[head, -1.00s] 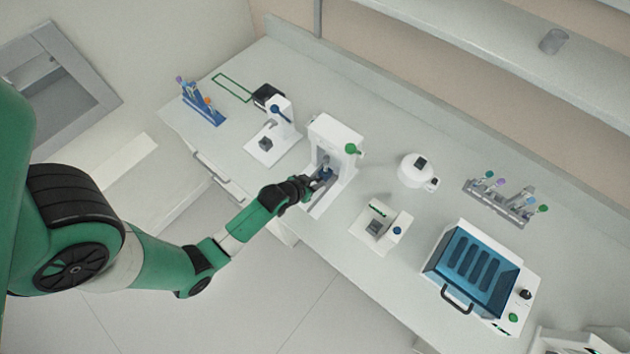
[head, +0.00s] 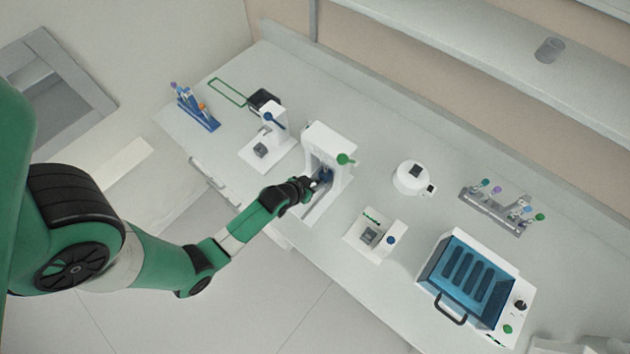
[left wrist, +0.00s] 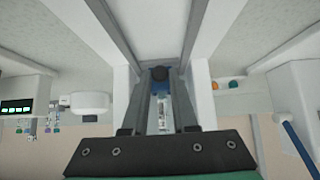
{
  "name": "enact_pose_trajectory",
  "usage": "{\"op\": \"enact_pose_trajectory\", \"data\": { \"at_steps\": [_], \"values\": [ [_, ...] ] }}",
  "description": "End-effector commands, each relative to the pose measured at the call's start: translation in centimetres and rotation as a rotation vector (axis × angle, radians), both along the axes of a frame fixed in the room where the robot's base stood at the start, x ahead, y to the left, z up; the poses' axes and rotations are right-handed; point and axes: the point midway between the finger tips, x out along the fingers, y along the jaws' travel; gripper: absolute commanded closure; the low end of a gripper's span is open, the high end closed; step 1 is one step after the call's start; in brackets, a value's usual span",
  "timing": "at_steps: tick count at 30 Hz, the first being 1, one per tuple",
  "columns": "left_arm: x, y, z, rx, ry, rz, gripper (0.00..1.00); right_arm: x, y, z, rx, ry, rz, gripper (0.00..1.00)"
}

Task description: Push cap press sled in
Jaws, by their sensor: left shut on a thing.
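The cap press (head: 328,146) is a white upright frame with a green knob on its side, standing near the bench's front edge. Its sled (head: 324,174), a small blue part, sits in the press opening, mostly under the frame; a bare white track runs out in front. My left gripper (head: 312,186) reaches in from the front, low at the opening. In the left wrist view, its two fingers (left wrist: 160,82) close around the sled's dark round knob (left wrist: 158,73), with blue beside it. Exactly how deep the sled sits is hard to tell. My right gripper is not in view.
A white stand with a blue lever (head: 270,140) is left of the press, beyond it a blue tube rack (head: 198,115). To the right are a small white device (head: 375,236), a round white unit (head: 409,180), a grey tube rack (head: 490,212) and a blue-lidded box (head: 463,277).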

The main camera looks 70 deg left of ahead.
Motion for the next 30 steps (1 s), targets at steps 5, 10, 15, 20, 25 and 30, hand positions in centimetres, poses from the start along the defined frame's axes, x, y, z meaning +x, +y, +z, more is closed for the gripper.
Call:
{"op": "enact_pose_trajectory", "data": {
  "at_steps": [5,10,15,20,25,30],
  "values": [
    [0.1,0.1,0.0,0.002,-0.002,0.001,0.7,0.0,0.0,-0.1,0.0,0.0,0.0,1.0],
    [0.1,0.1,0.0,0.002,-0.002,0.001,0.43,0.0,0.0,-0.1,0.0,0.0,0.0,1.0],
    [0.1,0.1,0.0,0.002,-0.001,0.001,0.43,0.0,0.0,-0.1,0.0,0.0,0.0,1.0],
    [-0.2,-0.1,0.3,0.001,-0.002,0.0,0.43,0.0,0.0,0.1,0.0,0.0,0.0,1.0],
    [-1.8,-1.0,2.4,0.002,-0.001,-0.001,0.43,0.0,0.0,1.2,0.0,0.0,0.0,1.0],
    [-4.3,-2.6,5.3,0.002,-0.001,-0.001,0.43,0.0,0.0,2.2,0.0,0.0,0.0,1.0]
  ]
}}
